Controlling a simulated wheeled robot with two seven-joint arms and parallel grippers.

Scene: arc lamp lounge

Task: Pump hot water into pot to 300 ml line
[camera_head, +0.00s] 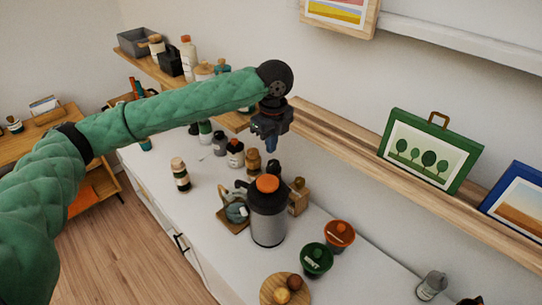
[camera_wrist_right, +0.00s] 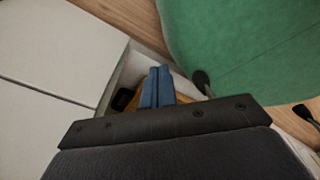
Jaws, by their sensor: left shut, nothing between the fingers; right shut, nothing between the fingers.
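A grey and black pump flask (camera_head: 268,218) with an orange top (camera_head: 267,184) stands upright on the white counter. A bluish-grey pot (camera_head: 237,212) sits on a wooden board (camera_head: 229,226) just left of the flask, under its spout. Its fill line and water level are too small to tell. My left gripper (camera_head: 271,147) points down above and slightly behind the flask's orange top, apart from it, with its blue fingers shut and empty. My right gripper (camera_wrist_right: 157,88) shows only in the right wrist view, fingers shut and empty, away from the flask and pot.
A green bowl (camera_head: 316,260) and an orange bowl (camera_head: 339,235) stand right of the flask. A round wooden board (camera_head: 272,290) with small items lies in front. Several jars stand behind. A wooden wall shelf (camera_head: 345,149) with pictures runs along the wall.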

